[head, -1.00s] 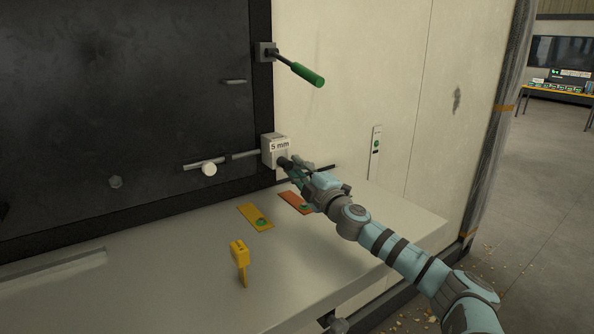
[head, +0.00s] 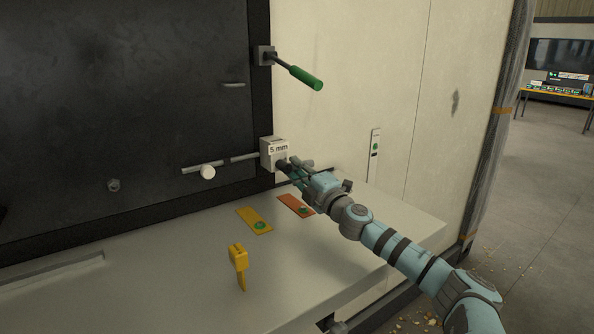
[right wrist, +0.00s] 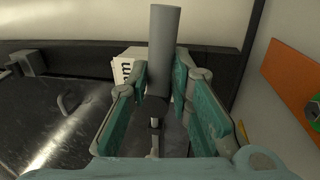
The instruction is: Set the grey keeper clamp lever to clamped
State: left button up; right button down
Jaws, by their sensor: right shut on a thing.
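The grey keeper clamp lever shows in the right wrist view as a grey cylindrical grip (right wrist: 164,50) between my right gripper's fingers (right wrist: 169,85). In the head view, my right gripper (head: 292,167) is at the front of the pale block marked 5 mm (head: 272,155), by the dark panel's edge. It is shut on the lever. The fingers and arm hide most of the lever in the head view, so I cannot tell its setting. The block also shows behind the grip in the right wrist view (right wrist: 122,68). My left gripper is not in view.
A green-handled lever (head: 305,77) sits above. The ledge holds a yellow plate (head: 248,215), an orange plate (head: 289,201) and a yellow clip (head: 239,258). The ledge's front left is mostly clear.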

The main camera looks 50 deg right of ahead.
jog(key=shift+r, duration=0.3)
dwell(0.6)
jog(key=c, duration=1.6)
grip_release()
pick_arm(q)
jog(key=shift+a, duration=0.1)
pick_arm(e)
jog(key=shift+o, duration=0.6)
jog(key=shift+s+a, duration=0.1)
jog(key=shift+a, duration=0.1)
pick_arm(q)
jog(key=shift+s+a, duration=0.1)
